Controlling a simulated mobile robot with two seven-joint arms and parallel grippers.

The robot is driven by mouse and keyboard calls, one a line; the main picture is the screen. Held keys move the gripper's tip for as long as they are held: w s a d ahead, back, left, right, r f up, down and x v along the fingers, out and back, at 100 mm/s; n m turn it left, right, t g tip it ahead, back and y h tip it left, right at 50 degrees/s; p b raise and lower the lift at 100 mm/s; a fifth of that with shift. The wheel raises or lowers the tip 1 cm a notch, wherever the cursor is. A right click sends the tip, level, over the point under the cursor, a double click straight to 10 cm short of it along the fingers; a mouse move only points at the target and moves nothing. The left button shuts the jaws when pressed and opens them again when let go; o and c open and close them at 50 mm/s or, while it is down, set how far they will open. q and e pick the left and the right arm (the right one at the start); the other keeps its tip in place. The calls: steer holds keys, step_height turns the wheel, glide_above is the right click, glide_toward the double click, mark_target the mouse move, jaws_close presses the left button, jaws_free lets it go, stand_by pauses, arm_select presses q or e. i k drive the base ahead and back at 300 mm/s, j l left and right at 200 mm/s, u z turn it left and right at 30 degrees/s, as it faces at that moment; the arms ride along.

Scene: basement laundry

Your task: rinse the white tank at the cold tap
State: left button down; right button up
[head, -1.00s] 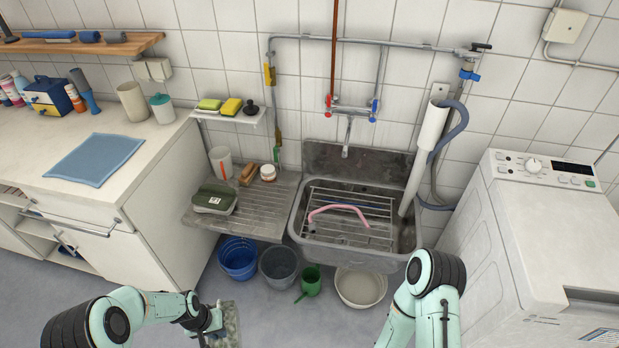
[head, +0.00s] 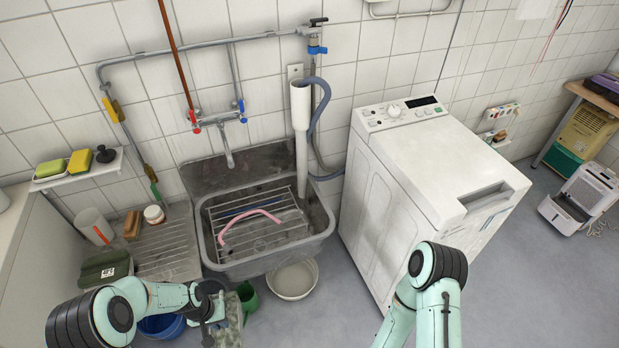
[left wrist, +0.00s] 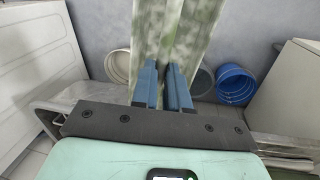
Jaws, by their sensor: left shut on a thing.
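My left gripper (head: 216,302) is shut on the white tank (head: 236,322), a pale thing streaked with green, held low in front of the sink. In the left wrist view, the blue fingers (left wrist: 162,88) close on the tank (left wrist: 196,28), which runs out of the top of the picture. The spout (head: 228,158) hangs over the sink from a wall mixer with a red handle and a blue cold handle (head: 242,110). My right arm shows at lower right; its gripper is out of view.
A white standpipe (head: 301,115) with a grey hose stands at the sink's right. A white washing machine (head: 440,165) is right of it. A pale basin (head: 293,281), a green can (head: 249,297) and a blue bucket (head: 163,326) stand on the floor. A dehumidifier (head: 583,200) stands far right.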

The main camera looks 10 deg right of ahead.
mark_target(242, 118)
steer(key=i+j+z, duration=0.1)
steer(key=z, duration=0.35)
steer(key=j+z, duration=0.6)
steer(key=z, duration=0.25)
steer(key=j+z, duration=0.3)
steer(key=z, duration=0.15)
